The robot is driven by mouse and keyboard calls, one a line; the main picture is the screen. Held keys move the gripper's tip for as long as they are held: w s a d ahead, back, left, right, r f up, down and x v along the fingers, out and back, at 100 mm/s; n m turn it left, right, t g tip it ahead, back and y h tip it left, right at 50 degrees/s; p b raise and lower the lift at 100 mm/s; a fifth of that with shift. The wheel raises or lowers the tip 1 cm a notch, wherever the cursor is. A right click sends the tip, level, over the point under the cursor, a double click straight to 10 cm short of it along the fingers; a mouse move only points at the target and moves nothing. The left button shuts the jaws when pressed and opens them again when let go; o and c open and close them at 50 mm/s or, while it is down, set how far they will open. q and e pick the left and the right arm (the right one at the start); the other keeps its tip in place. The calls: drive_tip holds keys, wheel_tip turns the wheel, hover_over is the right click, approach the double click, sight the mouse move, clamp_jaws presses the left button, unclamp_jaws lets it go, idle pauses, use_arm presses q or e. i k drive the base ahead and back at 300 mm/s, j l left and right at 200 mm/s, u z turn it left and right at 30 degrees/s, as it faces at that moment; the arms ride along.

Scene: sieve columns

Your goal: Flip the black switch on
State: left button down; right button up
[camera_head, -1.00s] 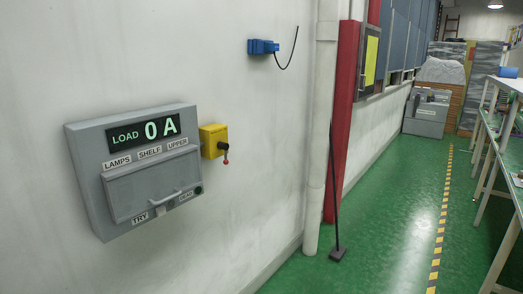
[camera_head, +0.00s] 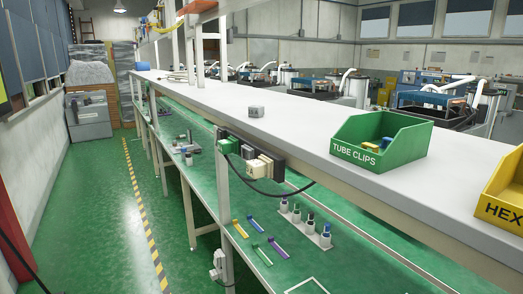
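I cannot make out a black switch for certain. A black cable runs from the row to the right under the bench. A small light grey box (camera_head: 217,264) is on the bench leg at the bottom, its details too small to tell. Neither of my grippers is in view.
The long white bench (camera_head: 292,127) fills the right side. On it stand a small grey box (camera_head: 256,111), a green TUBE CLIPS bin (camera_head: 375,142) and a yellow HEX bin (camera_head: 502,197). A lower green shelf holds coloured strips and bottles. The green aisle floor (camera_head: 94,205) is clear.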

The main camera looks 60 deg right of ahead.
sight(219, 134)
drive_tip(key=z, duration=1.9)
